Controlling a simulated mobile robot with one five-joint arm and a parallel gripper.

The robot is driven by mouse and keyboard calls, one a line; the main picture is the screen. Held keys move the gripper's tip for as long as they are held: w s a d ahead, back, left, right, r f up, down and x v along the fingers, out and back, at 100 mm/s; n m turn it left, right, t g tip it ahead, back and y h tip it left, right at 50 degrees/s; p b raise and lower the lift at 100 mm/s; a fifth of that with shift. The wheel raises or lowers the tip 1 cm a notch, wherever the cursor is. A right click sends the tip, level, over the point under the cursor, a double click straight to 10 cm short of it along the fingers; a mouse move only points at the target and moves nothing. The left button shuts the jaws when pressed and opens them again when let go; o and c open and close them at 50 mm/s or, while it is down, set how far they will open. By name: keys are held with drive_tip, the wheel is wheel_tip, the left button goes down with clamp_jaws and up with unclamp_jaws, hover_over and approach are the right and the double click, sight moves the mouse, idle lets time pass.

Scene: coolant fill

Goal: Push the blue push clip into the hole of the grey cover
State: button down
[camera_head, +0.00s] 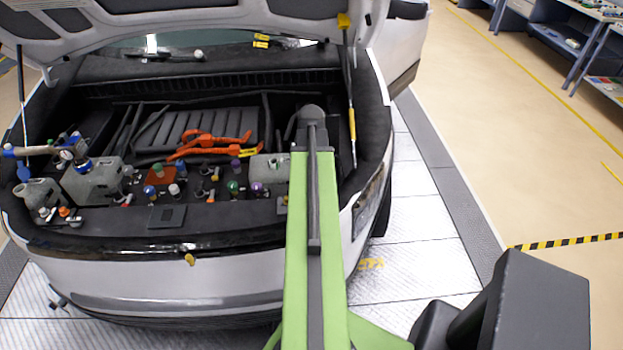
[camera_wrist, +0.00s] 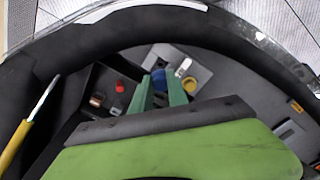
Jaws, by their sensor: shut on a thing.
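My gripper (camera_wrist: 160,84) shows in the wrist view as two green fingers. The clip's lower part is hidden. Beyond the fingers is a light grey block (camera_wrist: 203,75) with a white piece and a yellow cap on it. I cannot tell whether the clip touches it. A flat grey cover (camera_wrist: 288,134) with a slot-like mark lies to the right in the wrist view. In the head view my green arm hides the gripper and the clip. A dark grey square cover (camera_head: 166,216) lies at the bay's front edge.
A yellow-handled rod (camera_wrist: 22,140) stands at the left in the wrist view. The bay's dark rim (camera_wrist: 100,45) curves around the gripper.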

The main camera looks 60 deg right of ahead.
drive_tip(key=shift+f+b, duration=2.2)
drive_tip(key=shift+f, duration=0.3)
drive_tip(key=shift+f+b, duration=1.05)
drive_tip(key=shift+r, duration=0.15)
drive_tip(key=shift+r+p, duration=0.7)
drive_tip(key=shift+p, duration=0.15)
drive_tip(key=shift+f+b, duration=0.85)
drive_tip(key=c, duration=1.2)
unclamp_jaws()
drive_tip(key=shift+r, duration=0.1)
